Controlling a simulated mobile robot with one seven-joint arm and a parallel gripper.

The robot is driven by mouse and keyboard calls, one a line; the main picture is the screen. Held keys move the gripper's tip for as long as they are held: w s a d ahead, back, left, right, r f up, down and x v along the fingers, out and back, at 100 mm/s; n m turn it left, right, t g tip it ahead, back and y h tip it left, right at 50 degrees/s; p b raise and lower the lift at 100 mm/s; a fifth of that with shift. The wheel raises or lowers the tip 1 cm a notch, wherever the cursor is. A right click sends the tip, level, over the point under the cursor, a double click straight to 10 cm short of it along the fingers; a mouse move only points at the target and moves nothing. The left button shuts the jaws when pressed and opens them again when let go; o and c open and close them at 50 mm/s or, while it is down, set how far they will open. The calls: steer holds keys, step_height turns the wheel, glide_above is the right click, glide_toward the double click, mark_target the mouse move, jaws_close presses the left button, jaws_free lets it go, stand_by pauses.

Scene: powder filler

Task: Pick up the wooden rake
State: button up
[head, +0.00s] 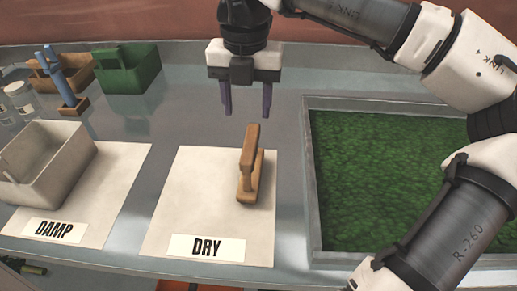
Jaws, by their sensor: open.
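The wooden rake (246,178) is a brown tool with an upright handle on a block base. It stands on the upper right part of the white sheet labelled DRY (180,205). My gripper (246,112) points down with its two dark purple fingers spread apart and nothing between them. In the picture the fingertips are just above the top of the rake's handle and apart from it. The exact height and depth gap cannot be told from this one view.
A grey-rimmed tray (310,190) of green material lies to the right, partly behind my arm. A pale bin (45,165) stands on the DAMP sheet (118,190). Behind are a green caddy (128,70), a brown caddy (45,75), a blue-handled tool (62,80) and jars (20,98).

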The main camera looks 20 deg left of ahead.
mark_target(249, 142)
steer(key=shift+w+d+f, duration=0.1)
steer(key=shift+f, duration=0.25)
step_height(249, 142, down, 8)
steer(key=shift+r+p, duration=0.2)
steer(key=shift+p, duration=0.45)
steer(key=shift+f+p, duration=1.1)
steer(key=shift+f, duration=1.55)
jaws_close()
